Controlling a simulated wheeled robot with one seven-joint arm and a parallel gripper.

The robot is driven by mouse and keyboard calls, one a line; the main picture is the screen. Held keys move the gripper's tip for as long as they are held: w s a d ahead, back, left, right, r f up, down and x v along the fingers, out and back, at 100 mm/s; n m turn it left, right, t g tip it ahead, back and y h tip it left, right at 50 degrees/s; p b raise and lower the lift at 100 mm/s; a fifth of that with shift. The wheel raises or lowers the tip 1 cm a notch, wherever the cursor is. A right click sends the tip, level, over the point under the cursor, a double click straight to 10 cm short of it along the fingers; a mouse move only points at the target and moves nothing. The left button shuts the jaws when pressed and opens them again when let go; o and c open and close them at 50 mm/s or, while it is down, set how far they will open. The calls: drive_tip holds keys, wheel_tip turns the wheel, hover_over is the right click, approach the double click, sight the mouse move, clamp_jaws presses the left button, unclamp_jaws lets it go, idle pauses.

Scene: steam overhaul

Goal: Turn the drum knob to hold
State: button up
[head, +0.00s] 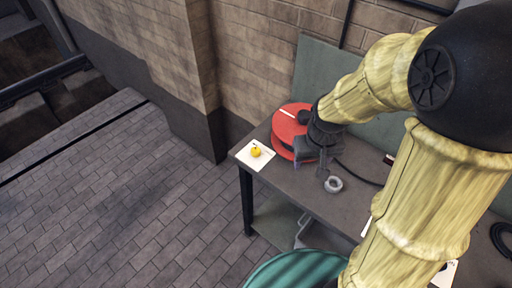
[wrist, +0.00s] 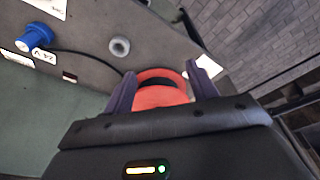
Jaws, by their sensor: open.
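A red round drum (head: 285,128) is at the far left end of the bench, partly hidden by my arm. A dark piece (head: 303,117), possibly its knob, shows on its upper side; I cannot read any setting. In the wrist view the red drum (wrist: 160,98) lies beyond and between my fingers, with a dark band (wrist: 175,82) across it. My gripper (head: 322,163) is above the bench at the drum's near right side. In the wrist view my gripper (wrist: 163,80) is open, with nothing held; whether the fingers touch the drum is unclear.
A white card (head: 248,160) with a yellow round object (head: 256,151) lies at the bench's left corner. A grey ring (head: 333,184) lies near my gripper. A blue plug (wrist: 38,35) with a cable shows in the wrist view. A brick wall (head: 250,70) stands behind.

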drive_tip(key=w+a+f+n+g+p, duration=0.15)
drive_tip(key=w+a+n, duration=0.4)
drive_tip(key=w, duration=0.75)
drive_tip(key=p, duration=0.2)
hover_over(256, 150)
wheel_tip(256, 150, down, 3)
drive_tip(key=shift+f+n+g, duration=0.15)
drive_tip(key=shift+n+g, duration=0.2)
drive_tip(key=shift+n, duration=0.1)
wheel_tip(256, 150, down, 17)
drive_tip(key=p, duration=0.5)
drive_tip(key=shift+f+p, duration=0.2)
drive_tip(key=shift+p, duration=0.2)
drive_tip(key=shift+c, duration=0.4)
drive_tip(key=c, duration=0.9)
